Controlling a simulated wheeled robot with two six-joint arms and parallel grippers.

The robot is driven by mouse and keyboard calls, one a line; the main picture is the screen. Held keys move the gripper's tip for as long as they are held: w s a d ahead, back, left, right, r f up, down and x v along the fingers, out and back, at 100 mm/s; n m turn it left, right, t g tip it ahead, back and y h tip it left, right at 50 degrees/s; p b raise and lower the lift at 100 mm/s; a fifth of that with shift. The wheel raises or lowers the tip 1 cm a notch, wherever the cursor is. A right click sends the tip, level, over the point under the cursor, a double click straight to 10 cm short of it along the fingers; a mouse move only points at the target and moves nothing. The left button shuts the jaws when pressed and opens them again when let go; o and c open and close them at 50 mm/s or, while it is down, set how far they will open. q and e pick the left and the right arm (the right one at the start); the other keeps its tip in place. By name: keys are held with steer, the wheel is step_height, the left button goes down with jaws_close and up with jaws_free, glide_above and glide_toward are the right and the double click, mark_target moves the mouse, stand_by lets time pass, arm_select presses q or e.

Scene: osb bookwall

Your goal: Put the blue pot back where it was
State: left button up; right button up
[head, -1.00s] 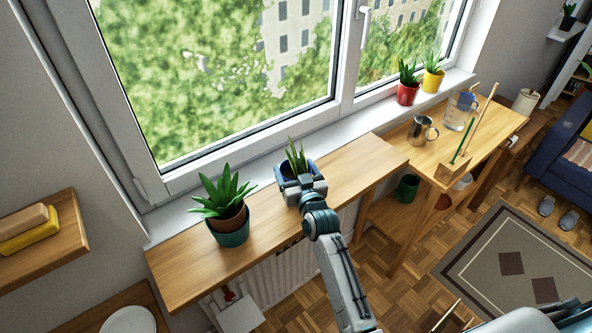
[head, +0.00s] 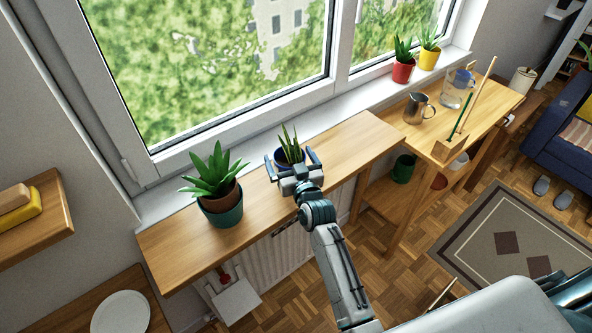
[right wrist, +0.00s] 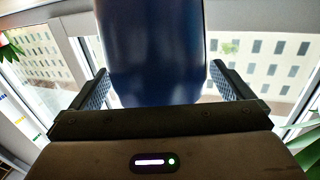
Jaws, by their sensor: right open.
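The blue pot (head: 289,158) with a spiky green plant stands upright at the back edge of the long wooden shelf, by the white windowsill. Its base is partly hidden by my gripper. My right gripper (head: 290,161) is open, with one finger on each side of the pot and small gaps beside it. In the right wrist view, the dark blue pot wall (right wrist: 152,55) fills the upper middle between the spread fingers (right wrist: 160,88). My left gripper is not in view.
A teal pot (head: 222,216) with a leafy plant stands to the left on the wooden shelf (head: 345,150). The shelf to the right of the blue pot is clear. Red (head: 403,72) and yellow (head: 429,60) pots stand on the sill. A metal mug (head: 417,109) and a glass jug (head: 455,90) stand farther right.

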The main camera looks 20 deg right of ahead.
steer(key=s+b, duration=0.4)
steer(key=s, duration=0.7)
steer(key=shift+n, duration=0.4)
steer(key=w, duration=0.2)
steer(key=w+b, duration=0.1)
steer(key=w, duration=0.1)
steer(key=w+b, duration=0.1)
steer(key=w, duration=0.1)
steer(key=shift+d+f, duration=0.15)
steer(key=shift+d, duration=0.15)
steer(key=shift+w, duration=0.55)
steer(key=w, duration=0.1)
steer(key=w+p, duration=0.1)
steer(key=w, duration=0.1)
steer(key=w+p, duration=0.1)
steer(key=shift+w+a+r, duration=0.2)
steer(key=shift+a+r, duration=0.05)
steer(key=shift+r, duration=0.05)
steer(key=shift+w+f, duration=0.2)
steer(key=shift+w, duration=0.15)
steer(key=shift+c, duration=0.2)
